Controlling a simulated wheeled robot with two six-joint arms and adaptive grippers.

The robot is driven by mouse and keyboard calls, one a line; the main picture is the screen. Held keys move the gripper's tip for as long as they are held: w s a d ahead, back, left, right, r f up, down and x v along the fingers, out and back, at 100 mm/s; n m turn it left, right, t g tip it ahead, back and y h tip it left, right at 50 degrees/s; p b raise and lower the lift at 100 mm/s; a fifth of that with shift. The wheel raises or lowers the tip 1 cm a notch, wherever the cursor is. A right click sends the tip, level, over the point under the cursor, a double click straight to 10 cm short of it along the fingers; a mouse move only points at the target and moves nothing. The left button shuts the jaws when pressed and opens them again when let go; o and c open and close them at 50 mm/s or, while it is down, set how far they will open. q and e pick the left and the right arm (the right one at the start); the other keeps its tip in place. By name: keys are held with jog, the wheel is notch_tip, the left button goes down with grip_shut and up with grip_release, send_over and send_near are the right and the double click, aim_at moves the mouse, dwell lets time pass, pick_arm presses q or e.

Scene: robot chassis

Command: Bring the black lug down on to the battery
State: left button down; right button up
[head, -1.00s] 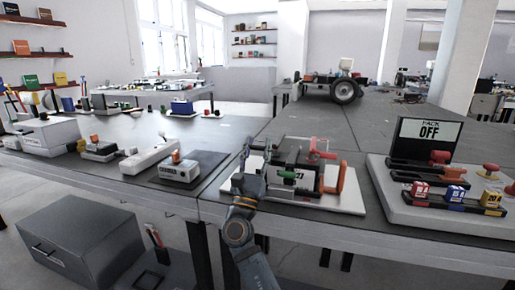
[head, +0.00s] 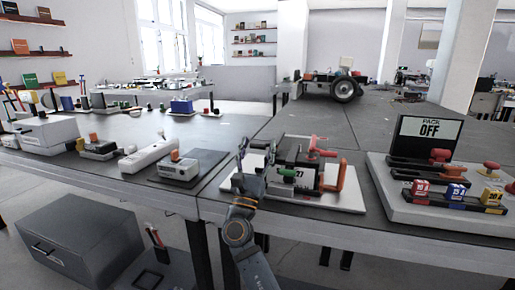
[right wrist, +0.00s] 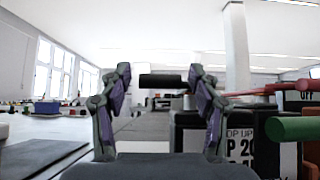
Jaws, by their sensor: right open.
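The battery (head: 287,181) is a dark box with a white label, standing on a white board (head: 345,203) in the head view. Its dark side and label also show at the right of the right wrist view (right wrist: 190,147). My right gripper (head: 247,147) is at the battery's left side, fingers pointing away from me. In the right wrist view, its two fingers (right wrist: 160,80) are apart. A black cylinder, seemingly the handle of the black lug (right wrist: 162,81), lies crosswise at fingertip height between them. I cannot tell whether it touches a finger. My left gripper is out of view.
A green handle (head: 287,172) and red parts (head: 322,153) sit at the battery, with an orange-red upright handle (head: 341,177) at its right. A panel reading PACK OFF (head: 428,130) stands further right. A grey instrument (head: 178,168) lies left of my gripper.

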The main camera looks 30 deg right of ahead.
notch_tip(320, 180, up, 10)
dwell(0.4)
dwell(0.3)
